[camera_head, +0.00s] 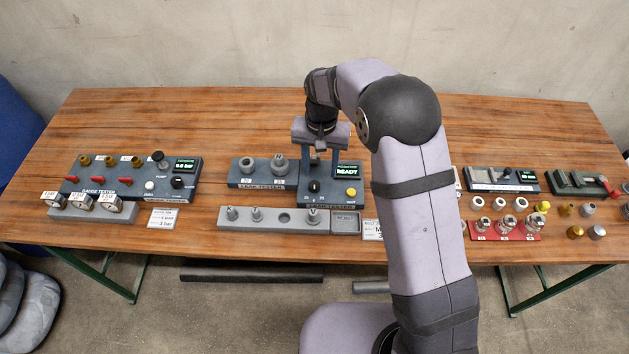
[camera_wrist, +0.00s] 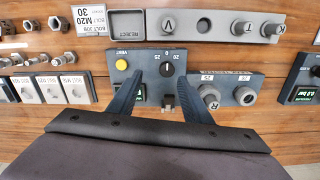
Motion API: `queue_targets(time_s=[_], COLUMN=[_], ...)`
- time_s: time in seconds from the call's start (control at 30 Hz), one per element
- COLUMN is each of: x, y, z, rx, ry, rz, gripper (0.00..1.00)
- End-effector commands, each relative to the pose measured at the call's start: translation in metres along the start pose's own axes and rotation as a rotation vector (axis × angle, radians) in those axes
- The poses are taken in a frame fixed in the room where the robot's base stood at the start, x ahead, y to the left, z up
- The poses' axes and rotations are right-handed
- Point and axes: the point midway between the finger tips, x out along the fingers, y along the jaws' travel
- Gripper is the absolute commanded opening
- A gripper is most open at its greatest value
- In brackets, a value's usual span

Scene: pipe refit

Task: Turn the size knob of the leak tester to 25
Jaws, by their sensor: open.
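The leak tester is a dark blue-grey box (camera_head: 331,195) near the middle of the table, with a lit green display reading READY (camera_head: 347,171). Its black size knob (camera_head: 314,187) is on the top panel, and it shows in the wrist view (camera_wrist: 167,69) with small white numbers around it. I cannot tell for certain which number the knob points to. My gripper (camera_wrist: 159,77) is open and empty, pointing down above the panel. In the wrist view its two fingers lie either side of the knob's column, apart from the knob as far as I can tell.
A yellow vent button (camera_wrist: 122,64) sits beside the knob. A grey tray with a reject bin (camera_wrist: 125,23) lies along the tester's front side. The gauge tester (camera_head: 130,180) stands at the left.

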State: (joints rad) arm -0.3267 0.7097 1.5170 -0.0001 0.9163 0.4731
Motion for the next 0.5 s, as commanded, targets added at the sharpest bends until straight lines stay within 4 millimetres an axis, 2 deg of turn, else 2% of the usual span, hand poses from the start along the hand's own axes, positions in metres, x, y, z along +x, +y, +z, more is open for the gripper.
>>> queue_targets(time_s=[0.17,0.37,0.5], x=[0.010,0.012,0.020], y=[-0.016,-0.017,-0.017], z=[-0.007,-0.007,-0.007], rx=[0.010,0.012,0.011], ry=[0.001,0.000,-0.001], rz=[0.000,0.000,0.001], gripper=[0.45,0.45,0.45])
